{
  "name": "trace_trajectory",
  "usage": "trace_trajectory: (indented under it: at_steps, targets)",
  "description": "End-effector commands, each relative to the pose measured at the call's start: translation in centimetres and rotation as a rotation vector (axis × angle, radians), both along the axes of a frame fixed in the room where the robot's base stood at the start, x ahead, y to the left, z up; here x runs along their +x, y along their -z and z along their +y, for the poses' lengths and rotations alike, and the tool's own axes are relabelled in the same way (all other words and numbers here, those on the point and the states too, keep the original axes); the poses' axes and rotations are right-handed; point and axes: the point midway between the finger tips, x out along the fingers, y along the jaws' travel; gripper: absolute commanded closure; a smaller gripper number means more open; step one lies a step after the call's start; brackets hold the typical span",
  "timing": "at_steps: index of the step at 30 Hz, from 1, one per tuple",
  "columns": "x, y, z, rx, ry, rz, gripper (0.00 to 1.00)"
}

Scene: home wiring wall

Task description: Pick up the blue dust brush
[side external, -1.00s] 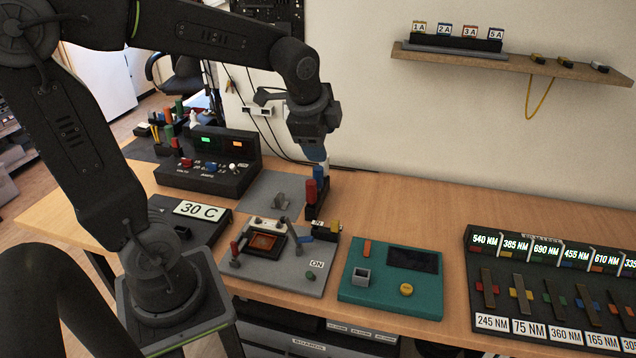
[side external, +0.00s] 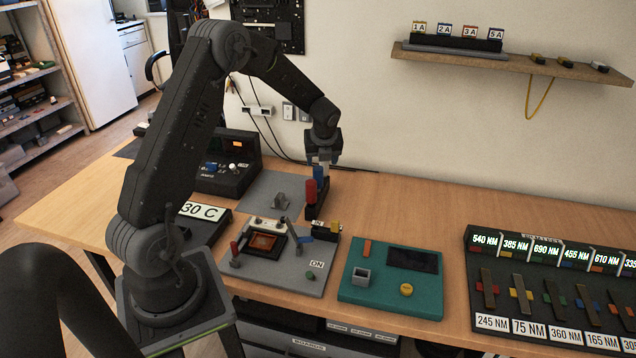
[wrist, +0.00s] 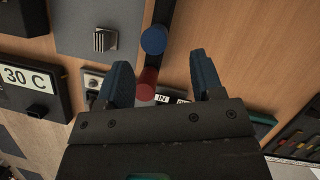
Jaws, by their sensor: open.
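The blue dust brush appears to be the upright blue-topped piece (side external: 323,183) in a small dark stand behind the panels, beside a red-handled one (side external: 311,190). In the wrist view the blue round top (wrist: 154,40) shows beyond the red handle (wrist: 147,84). My gripper (side external: 323,163) is just above the stand, pointing down. In the wrist view my gripper (wrist: 160,64) is open and empty, with the blue top slightly past the fingertips, between their lines. I cannot tell whether a finger touches it. The brush's lower part is hidden.
A panel with switches (side external: 315,278) stands in front of the stand, and a teal panel (side external: 380,300) to its right. A dark meter box (side external: 240,150) is at the left. The table behind the teal panel (side external: 420,210) is clear.

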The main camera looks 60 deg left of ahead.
Motion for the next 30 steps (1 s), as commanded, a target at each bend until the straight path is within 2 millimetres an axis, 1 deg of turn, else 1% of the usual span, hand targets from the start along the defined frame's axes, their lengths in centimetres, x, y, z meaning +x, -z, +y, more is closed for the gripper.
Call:
trace_trajectory:
  at_steps: [1,3,11,16,19,22,29,30]
  targets:
    - [0.1,0.9,0.3,-0.001,-0.001,0.002,0.39]
    - [0.2,1.8,0.7,0.0,0.001,0.002,0.39]
    - [0.3,3.5,1.4,-0.001,-0.001,0.001,0.39]
    - [0.2,5.8,2.6,-0.001,-0.002,0.002,0.39]
    - [0.4,6.9,3.0,-0.001,-0.001,0.0,0.39]
    - [0.6,7.4,3.2,-0.001,-0.001,-0.002,0.39]
    - [0.6,7.5,3.2,-0.001,-0.001,-0.002,0.39]
    - [0.6,7.5,3.2,-0.001,-0.001,-0.002,0.42]
